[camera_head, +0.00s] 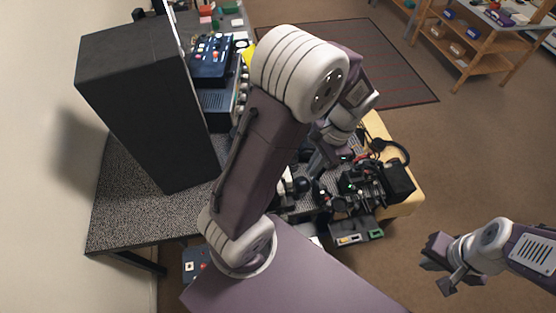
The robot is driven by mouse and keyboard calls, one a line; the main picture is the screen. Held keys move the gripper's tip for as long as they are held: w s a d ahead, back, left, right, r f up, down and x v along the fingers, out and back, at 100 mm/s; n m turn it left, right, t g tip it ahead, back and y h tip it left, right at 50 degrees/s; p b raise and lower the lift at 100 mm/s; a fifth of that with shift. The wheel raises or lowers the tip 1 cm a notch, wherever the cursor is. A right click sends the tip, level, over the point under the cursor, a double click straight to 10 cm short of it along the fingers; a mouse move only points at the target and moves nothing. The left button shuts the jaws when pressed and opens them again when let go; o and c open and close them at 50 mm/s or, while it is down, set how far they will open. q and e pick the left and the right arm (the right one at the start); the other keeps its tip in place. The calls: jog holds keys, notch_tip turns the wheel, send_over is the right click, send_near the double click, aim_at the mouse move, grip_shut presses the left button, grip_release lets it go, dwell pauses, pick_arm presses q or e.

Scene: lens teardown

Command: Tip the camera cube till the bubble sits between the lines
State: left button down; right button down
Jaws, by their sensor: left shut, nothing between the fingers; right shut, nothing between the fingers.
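My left arm rises across the middle of the head view and bends down over the cluttered end of the table. My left gripper (320,166) is shut and empty, low over dark equipment (362,190); whether it touches anything cannot be told. My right gripper (445,275) is shut and empty, over the floor at the lower right, well apart from the table. I cannot pick out the camera cube for certain among the dark items. Its bubble and lines are not visible. My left arm hides part of the table.
A tall black box (150,110) stands on the speckled table (130,215) at left. Behind it is a blue device with knobs (212,58). Black headphones (390,150) lie at the table's right end. A wooden shelf (470,50) stands at the far right. Open floor lies between.

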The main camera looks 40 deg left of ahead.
pick_arm(q)
jog(key=a+f+n+t+h, duration=0.1)
jog(key=a+n+h, duration=0.2)
jog(key=n, duration=0.6)
jog(key=a+f+n+t+h+b, duration=0.1)
jog(key=a+n+h, duration=0.3)
jog(key=n, duration=0.5)
jog(key=a+f+n+t+h+b, duration=0.1)
jog(key=a+n+t+h, duration=0.2)
jog(key=a+n, duration=0.3)
jog(key=shift+s+n+h, duration=0.2)
jog(key=shift+n+h, duration=0.1)
jog(key=shift+n, duration=1.1)
jog(key=s+a+f+n+t+y, duration=0.25)
jog(key=s+a+n+t, duration=0.35)
jog(key=s+a, duration=0.5)
jog(key=shift+n+g, duration=0.3)
jog(key=shift+n, duration=0.3)
jog(key=x, duration=0.6)
jog(key=p+x, duration=0.1)
jog(key=x, duration=0.3)
jog(key=shift+w+a, duration=0.3)
jog(key=shift+w, duration=0.1)
jog(key=shift+w+d+r+p, duration=0.3)
jog(key=shift+w+d+p, duration=0.4)
jog(key=shift+w, duration=0.3)
jog(key=shift+w+d, duration=0.45)
jog(key=shift+f, duration=0.1)
